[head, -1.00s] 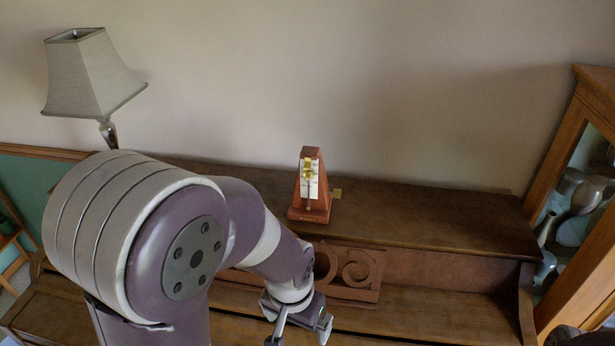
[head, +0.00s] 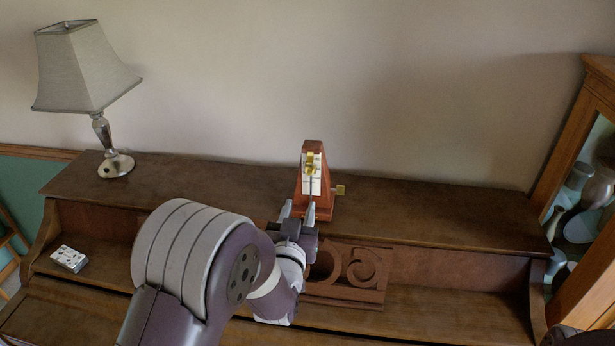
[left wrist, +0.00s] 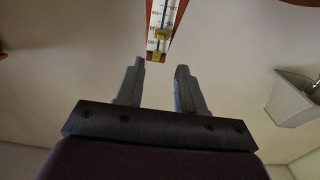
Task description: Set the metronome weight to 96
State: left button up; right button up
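A wooden metronome (head: 325,207) stands upright on the piano top, with a pale scale plate and a brass weight (head: 310,168) high on its rod. In the left wrist view the metronome's pale scale (left wrist: 154,13) shows at the top edge, with brass at the weight (left wrist: 160,33); its numbers are too small to read surely. My left gripper (head: 298,210) is open and empty, its fingers spread just in front of the metronome's lower left. In the left wrist view both fingers (left wrist: 159,68) stand apart below the scale, with nothing between them. My right gripper is not in view.
A lamp (head: 85,75) stands at the piano top's left end and shows in the left wrist view (left wrist: 292,97). A carved music stand (head: 350,275) lies below the metronome. A glass cabinet (head: 575,190) is at right. The piano top (head: 440,205) right of the metronome is clear.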

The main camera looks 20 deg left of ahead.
aim_at(309, 174)
pick_arm(q)
jog(key=p+x, duration=0.2)
jog(key=x, duration=1)
jog(key=shift+w+f, duration=0.1)
jog(key=shift+w, duration=0.1)
